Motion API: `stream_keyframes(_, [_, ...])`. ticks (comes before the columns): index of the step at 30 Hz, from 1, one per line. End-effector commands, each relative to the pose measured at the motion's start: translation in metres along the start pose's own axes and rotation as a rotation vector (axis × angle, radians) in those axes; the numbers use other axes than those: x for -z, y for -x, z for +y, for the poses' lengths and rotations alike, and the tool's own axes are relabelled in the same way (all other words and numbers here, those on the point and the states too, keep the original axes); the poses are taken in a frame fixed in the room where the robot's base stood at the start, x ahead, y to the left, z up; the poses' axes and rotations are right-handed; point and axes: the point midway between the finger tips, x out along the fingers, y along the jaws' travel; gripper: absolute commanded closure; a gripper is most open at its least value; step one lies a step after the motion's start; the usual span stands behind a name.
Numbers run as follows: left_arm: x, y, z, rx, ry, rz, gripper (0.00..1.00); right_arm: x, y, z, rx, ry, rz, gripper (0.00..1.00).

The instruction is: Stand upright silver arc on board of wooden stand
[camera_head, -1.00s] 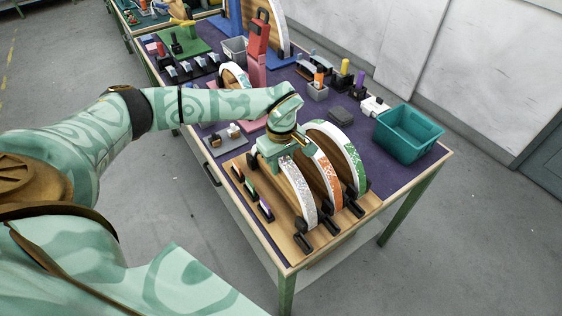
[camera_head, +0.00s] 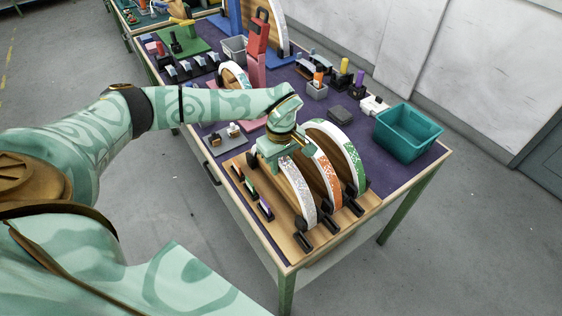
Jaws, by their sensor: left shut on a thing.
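The silver arc (camera_head: 300,193) stands upright on the board of the wooden stand (camera_head: 279,228), leftmost in a row of arcs. Its lower front end is by a black block on the board. My left gripper (camera_head: 282,158) is over the upper part of this arc and shut on it; the fingertips are partly hidden by the hand. An orange arc (camera_head: 328,180) and a green arc (camera_head: 355,168) stand upright to its right on the same stand. My right gripper is not in view.
Small coloured labelled pieces (camera_head: 251,190) lie along the stand's left side. A teal bin (camera_head: 408,133) stands at the table's right. Behind are a grey block (camera_head: 340,116), a red stand (camera_head: 257,48) and small grey bins. Purple table surface is clear between the stand and the bin.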

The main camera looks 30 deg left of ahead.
Motion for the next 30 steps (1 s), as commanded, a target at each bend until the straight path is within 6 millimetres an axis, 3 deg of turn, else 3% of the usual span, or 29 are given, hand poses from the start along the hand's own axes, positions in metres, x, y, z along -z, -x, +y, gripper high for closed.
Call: stream_keyframes(30, [-0.0001, -0.0086, 0.0002, -0.001, 0.0, 0.0, 1.0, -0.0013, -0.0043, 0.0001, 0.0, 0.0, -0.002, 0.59])
